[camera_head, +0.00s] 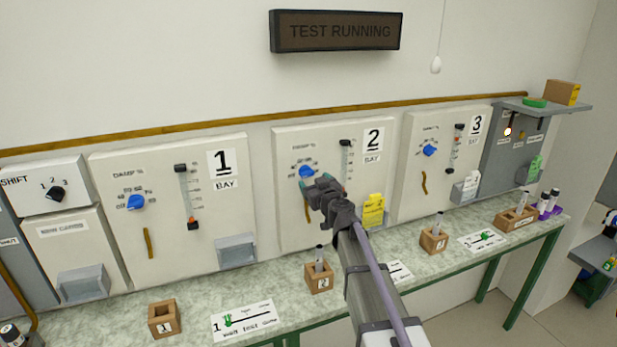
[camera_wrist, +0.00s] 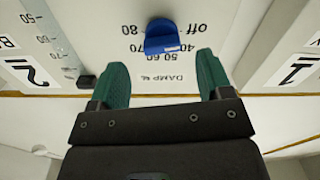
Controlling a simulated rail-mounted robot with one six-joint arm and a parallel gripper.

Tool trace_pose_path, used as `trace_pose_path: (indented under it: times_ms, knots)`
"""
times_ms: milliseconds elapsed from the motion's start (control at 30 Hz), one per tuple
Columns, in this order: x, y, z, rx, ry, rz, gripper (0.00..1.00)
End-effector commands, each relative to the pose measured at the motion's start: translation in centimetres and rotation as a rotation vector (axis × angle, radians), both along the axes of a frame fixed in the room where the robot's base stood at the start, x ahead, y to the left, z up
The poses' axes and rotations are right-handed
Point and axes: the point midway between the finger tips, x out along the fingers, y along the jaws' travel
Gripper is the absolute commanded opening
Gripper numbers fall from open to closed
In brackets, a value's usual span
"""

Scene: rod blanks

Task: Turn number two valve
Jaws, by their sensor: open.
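The number two valve is a blue knob (camera_head: 306,171) with a DAMP % scale on the bay 2 panel (camera_head: 290,225). My gripper (camera_head: 322,184) is in front of that panel, just below and right of the knob in the head view. In the wrist view, which shows the panel upside down, the blue knob (camera_wrist: 167,38) lies just beyond the green fingertips, roughly centred between them. My gripper (camera_wrist: 163,62) is open and empty, apart from the knob. The knob's pointer direction is hard to read.
Bay 1 has a similar blue knob (camera_head: 136,202), as does bay 3 (camera_head: 429,150). A slider (camera_head: 345,162) is right of the bay 2 knob. A yellow tag (camera_head: 373,210) stands close to my arm. Wooden block 2 (camera_head: 319,279) holds a rod on the bench below.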

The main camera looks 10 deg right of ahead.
Motion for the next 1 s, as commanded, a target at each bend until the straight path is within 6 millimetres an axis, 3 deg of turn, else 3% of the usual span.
trace_pose_path:
  times_ms: [33, 200, 500, 1000]
  knots:
    - [1.7, 0.2, 0.0, 0.000, 0.000, 0.001, 0.72]
    - [4.8, 0.9, 0.0, 0.000, 0.000, 0.001, 0.72]
    - [5.3, 1.1, 0.0, 0.001, 0.000, 0.001, 0.72]
    - [5.3, 1.1, 0.0, 0.001, 0.000, 0.001, 0.24]
